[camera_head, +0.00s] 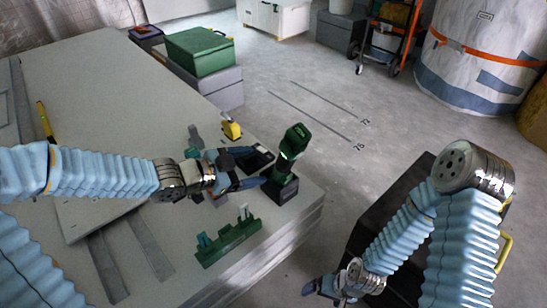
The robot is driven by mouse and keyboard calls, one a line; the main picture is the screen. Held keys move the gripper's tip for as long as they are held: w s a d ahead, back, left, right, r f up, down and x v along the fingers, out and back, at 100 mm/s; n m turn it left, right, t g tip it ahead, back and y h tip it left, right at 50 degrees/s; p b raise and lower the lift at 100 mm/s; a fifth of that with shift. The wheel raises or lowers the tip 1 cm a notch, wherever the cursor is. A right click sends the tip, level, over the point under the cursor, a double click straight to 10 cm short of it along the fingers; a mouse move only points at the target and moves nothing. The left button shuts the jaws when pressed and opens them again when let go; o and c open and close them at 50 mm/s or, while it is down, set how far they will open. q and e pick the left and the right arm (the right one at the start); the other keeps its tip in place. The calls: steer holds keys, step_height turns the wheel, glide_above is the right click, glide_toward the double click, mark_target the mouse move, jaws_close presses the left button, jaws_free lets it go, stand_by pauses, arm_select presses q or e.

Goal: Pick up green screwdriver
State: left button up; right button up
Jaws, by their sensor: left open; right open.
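The green screwdriver (287,158), a cordless tool with a black base, stands upright near the right edge of the stacked panels. My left gripper (257,167) is just left of it, open and pointing at its lower part. The fingers are spread and look empty; I cannot tell whether a fingertip touches the tool. My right gripper (322,287) is low at the bottom of the view, away from the screwdriver, and open.
A green rack (229,242) with small tools lies near the front panel edge. A black tray-like item (258,158) lies beside the screwdriver. A yellow tool (231,129) is behind. A green case (200,51) sits on grey boxes.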

mark_target(281, 158)
arm_select(q)
steer(key=shift+m, duration=0.4)
steer(key=b+x, duration=0.1)
steer(key=x, duration=0.1)
steer(key=b+x, duration=0.2)
steer(key=x, duration=0.1)
steer(key=b+x, duration=0.2)
steer(key=x, duration=0.1)
steer(key=shift+w+r, duration=0.15)
steer(key=shift+r, duration=0.15)
steer(key=b+x, duration=0.3)
steer(key=x, duration=0.2)
steer(key=shift+w+d, duration=0.1)
steer(key=shift+w, duration=0.15)
jaws_close()
steer(key=shift+r, duration=0.15)
